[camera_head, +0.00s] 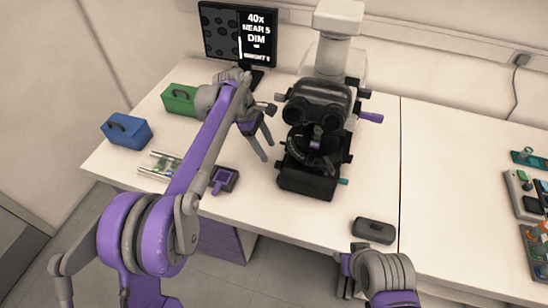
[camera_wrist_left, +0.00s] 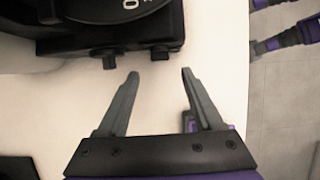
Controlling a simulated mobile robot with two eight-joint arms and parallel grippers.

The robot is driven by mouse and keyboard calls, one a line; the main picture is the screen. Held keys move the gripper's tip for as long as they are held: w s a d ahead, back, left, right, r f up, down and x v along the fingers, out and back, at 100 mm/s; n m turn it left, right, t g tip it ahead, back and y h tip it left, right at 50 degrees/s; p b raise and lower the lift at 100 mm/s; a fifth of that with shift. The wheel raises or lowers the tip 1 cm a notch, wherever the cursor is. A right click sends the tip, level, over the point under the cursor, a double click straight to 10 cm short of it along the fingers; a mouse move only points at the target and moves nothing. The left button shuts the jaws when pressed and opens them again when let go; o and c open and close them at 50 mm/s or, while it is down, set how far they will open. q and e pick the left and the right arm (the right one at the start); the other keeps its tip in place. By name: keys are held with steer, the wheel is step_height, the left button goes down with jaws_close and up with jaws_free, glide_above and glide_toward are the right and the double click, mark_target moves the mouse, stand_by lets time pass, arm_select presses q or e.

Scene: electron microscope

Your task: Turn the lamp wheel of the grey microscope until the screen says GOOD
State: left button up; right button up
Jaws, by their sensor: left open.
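The dark grey microscope (camera_head: 318,125) stands on the white bench, with knobs on both sides, among them a purple one (camera_head: 371,117) and a teal-tipped one (camera_head: 343,182). I cannot tell which is the lamp wheel. The screen (camera_head: 240,32) reads "40x", "NEAR 5" and "DIM"; its lowest line is hard to read. My left gripper (camera_head: 267,150) is open and empty, left of the microscope. In the left wrist view its fingertips (camera_wrist_left: 160,73) are apart, just short of two black knobs (camera_wrist_left: 108,60) (camera_wrist_left: 160,53). My right arm shows at the bottom; its fingers are unclear.
A green box (camera_head: 180,100), a blue box (camera_head: 126,131), a slide rack (camera_head: 160,165) and a small dark purple-marked block (camera_head: 223,180) are on the left. A dark grey case (camera_head: 374,230) lies near the front edge. Coloured trays (camera_head: 525,195) are at far right.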

mark_target(277, 164)
arm_select(q)
steer(key=shift+d+x, duration=0.15)
steer(key=shift+x, duration=1.2)
steer(key=shift+d+x, duration=0.15)
steer(key=shift+x, duration=1.15)
steer(key=shift+s+r, duration=0.15)
jaws_close()
